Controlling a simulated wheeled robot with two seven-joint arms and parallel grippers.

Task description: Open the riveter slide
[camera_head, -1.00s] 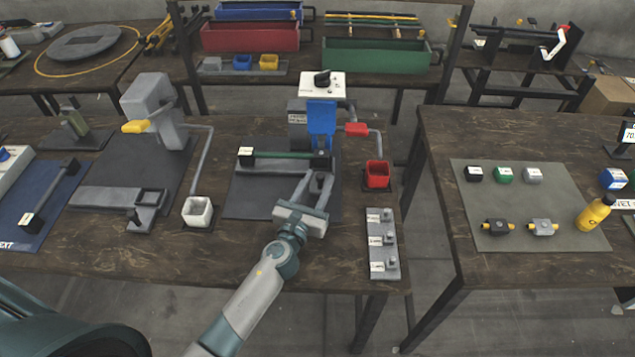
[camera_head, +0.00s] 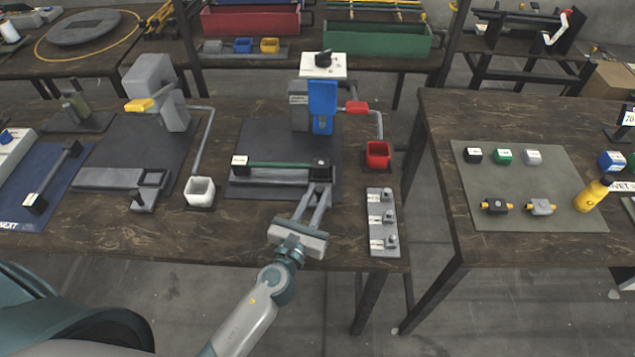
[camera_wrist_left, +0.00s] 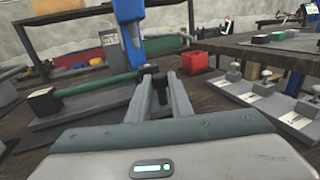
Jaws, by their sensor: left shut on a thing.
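The blue-headed riveter (camera_head: 322,105) stands at the back of a dark mat on the middle table. Its slide (camera_head: 262,180), a grey tray with a green bar (camera_head: 280,165) across it, lies in front of the press, clear of the blue head. The bar runs between two dark end blocks. My left gripper (camera_head: 320,187) reaches in from the front and is shut on the slide's handle near the right end block. In the left wrist view the fingers (camera_wrist_left: 158,85) close around a small dark knob, partly hidden. My right gripper is not in view.
A red cup (camera_head: 378,155) and a grey plate with several small knobs (camera_head: 383,225) stand right of the mat. A white cup (camera_head: 199,191) and a second, yellow-handled press (camera_head: 160,95) are on the left. The table's front edge lies under my left arm.

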